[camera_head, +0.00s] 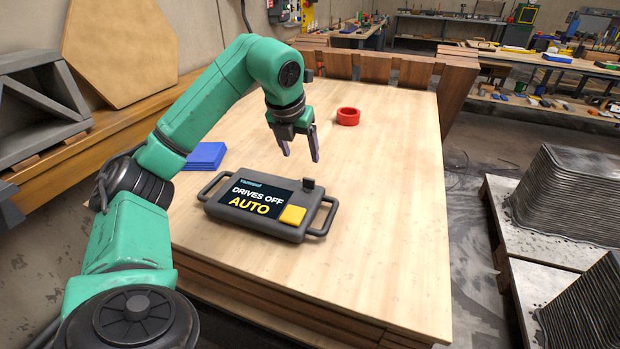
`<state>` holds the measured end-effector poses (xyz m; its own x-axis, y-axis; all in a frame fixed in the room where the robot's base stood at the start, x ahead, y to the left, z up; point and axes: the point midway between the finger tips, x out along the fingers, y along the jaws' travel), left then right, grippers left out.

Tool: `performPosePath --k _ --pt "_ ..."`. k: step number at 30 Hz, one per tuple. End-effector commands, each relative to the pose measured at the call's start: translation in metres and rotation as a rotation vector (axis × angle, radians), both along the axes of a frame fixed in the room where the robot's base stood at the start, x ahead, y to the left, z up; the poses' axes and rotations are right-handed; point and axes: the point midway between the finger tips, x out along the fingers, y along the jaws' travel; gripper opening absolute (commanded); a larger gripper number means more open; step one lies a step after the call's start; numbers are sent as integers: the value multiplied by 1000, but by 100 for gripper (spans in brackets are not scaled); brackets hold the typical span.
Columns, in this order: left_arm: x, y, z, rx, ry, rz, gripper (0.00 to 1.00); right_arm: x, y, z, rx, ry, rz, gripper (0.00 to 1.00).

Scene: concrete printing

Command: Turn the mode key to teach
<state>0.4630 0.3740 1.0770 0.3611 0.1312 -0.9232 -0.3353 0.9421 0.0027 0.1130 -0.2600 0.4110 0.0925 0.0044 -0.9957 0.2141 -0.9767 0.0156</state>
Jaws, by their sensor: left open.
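A grey teach pendant (222,203) with a handle at each end lies flat on the wooden table. Its screen (256,199) reads "DRIVES OFF" and "AUTO". A small dark mode key (308,183) stands up at the pendant's top right corner, above a yellow button (292,215). My left gripper (301,157) is open and empty, its fingers pointing down. It hangs above the table, just above the key in the picture and apart from it. My right gripper is not in view.
A red tape roll (348,117) lies farther back on the table (390,240). A blue stack (205,156) lies by the left edge, partly behind my left arm. The table's right half is clear. Layered grey concrete pieces (570,195) stand on pallets at right.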

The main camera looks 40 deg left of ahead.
Motion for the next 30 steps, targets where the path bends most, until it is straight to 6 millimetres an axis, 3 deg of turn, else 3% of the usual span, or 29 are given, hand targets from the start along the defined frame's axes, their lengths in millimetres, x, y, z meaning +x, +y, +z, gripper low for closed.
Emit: performPosePath --k 6,12,16,23,29,30 --pt "21 7 -57 -1 5 -3 72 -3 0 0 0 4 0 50" --pt "38 12 -95 -3 2 -5 72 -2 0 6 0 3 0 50" --pt "42 14 -106 -2 1 -5 72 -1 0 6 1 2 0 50" --pt "43 14 -108 -1 0 -6 72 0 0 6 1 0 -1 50" --pt "43 13 -108 -2 -1 -6 0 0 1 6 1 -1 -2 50" --pt "42 13 -108 -2 -1 -6 0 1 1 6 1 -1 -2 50"
